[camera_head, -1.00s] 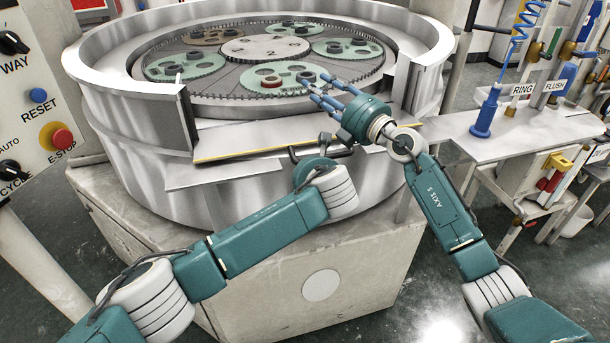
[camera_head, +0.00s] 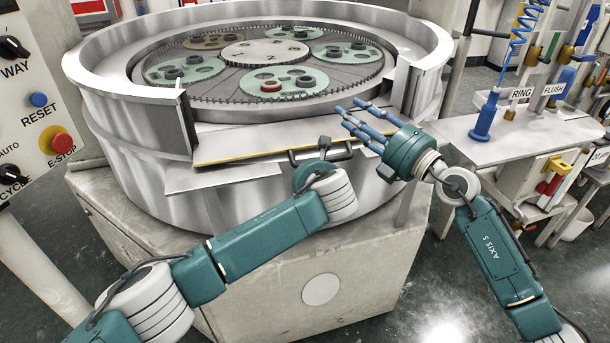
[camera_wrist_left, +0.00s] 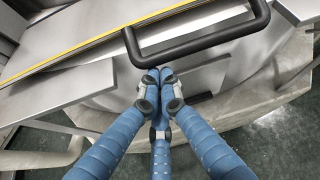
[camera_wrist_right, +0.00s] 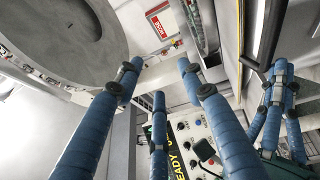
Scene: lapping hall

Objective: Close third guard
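The guard (camera_head: 235,143) is a grey metal panel with a yellow-edged strip and a black handle (camera_head: 345,150). It lies folded outward and low in the front gap of the round machine's rim. The handle also shows in the left wrist view (camera_wrist_left: 205,47). My left gripper (camera_wrist_left: 158,76) has its blue fingers drawn together at the handle's lower corner; I cannot tell whether they grip the bar. In the head view my left wrist hides most of those fingers. My right gripper (camera_head: 352,110) is open and empty, right of the handle and in front of the rim.
The rim (camera_head: 130,90) ends in upright edges on both sides of the gap. Green geared discs (camera_head: 180,70) lie inside. A control panel (camera_head: 35,75) is at left.

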